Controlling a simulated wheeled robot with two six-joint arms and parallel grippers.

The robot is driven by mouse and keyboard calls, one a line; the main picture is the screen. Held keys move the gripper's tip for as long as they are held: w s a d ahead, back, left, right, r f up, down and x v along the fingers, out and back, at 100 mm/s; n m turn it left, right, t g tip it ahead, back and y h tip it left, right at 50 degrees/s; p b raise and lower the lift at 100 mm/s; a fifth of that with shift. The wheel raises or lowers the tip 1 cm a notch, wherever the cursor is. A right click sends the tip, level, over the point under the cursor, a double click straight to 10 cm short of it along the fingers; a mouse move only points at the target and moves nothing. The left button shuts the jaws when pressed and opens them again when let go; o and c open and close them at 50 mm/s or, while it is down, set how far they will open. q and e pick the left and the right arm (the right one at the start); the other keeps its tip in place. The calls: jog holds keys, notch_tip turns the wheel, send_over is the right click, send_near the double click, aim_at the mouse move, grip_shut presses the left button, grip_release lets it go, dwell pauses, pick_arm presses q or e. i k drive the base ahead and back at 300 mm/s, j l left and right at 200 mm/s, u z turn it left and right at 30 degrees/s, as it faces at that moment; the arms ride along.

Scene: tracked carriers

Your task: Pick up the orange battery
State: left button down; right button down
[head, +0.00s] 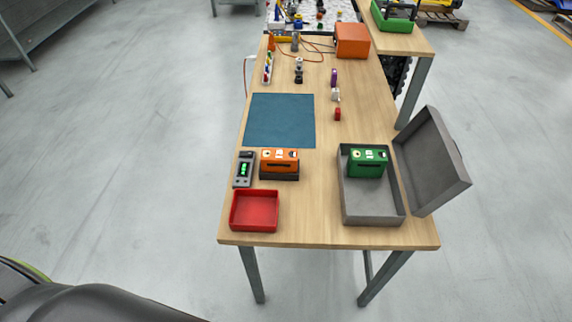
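The orange battery (280,160) has an orange top with a pale label strip and a dark lower part. It is upright near the front left of the wooden table, seemingly seated on a dark base. A grey device with a green display (244,168) is close on its left. Neither of my grippers shows in the head view. Only a dark part, likely my own body, shows at the bottom left.
A red tray (255,230) lies in front of the battery. A grey open case (372,219) to the right holds a green battery (367,163); its lid leans outward past the table edge. A blue mat (280,121) lies behind. Small parts and an orange box (352,40) stand farther back.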

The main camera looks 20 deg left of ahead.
aim_at(275, 160)
jog(key=j+u, duration=0.35)
jog(key=i+j+u, duration=0.1)
jog(key=j+u, duration=0.25)
jog(key=i+j+u, duration=0.15)
jog(key=u, duration=0.2)
